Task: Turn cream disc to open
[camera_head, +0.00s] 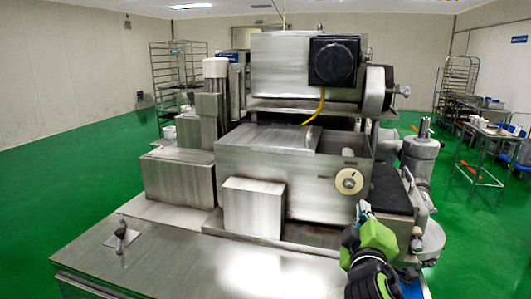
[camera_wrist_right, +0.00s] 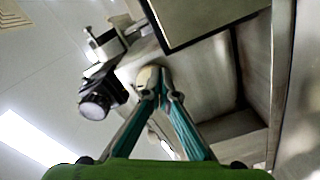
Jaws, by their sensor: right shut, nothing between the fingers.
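The cream disc (camera_head: 349,181), with a dark centre, sits on the front face of the steel box of the machine (camera_head: 265,165), near its right end. My right gripper (camera_head: 363,207) is just below and to the right of the disc in the head view, pointing up toward it. Whether it touches the disc cannot be told. In the right wrist view, the teal fingers of my right gripper (camera_wrist_right: 155,80) come together at their tips with nothing between them. My left gripper is not in view.
A steel table top (camera_head: 190,260) with a small handle (camera_head: 122,235) lies in front. A smaller steel box (camera_head: 254,207) juts out left of the disc. A grey motor (camera_head: 419,155) stands to the right. Racks (camera_head: 178,75) and a cart (camera_head: 485,150) stand farther back on green floor.

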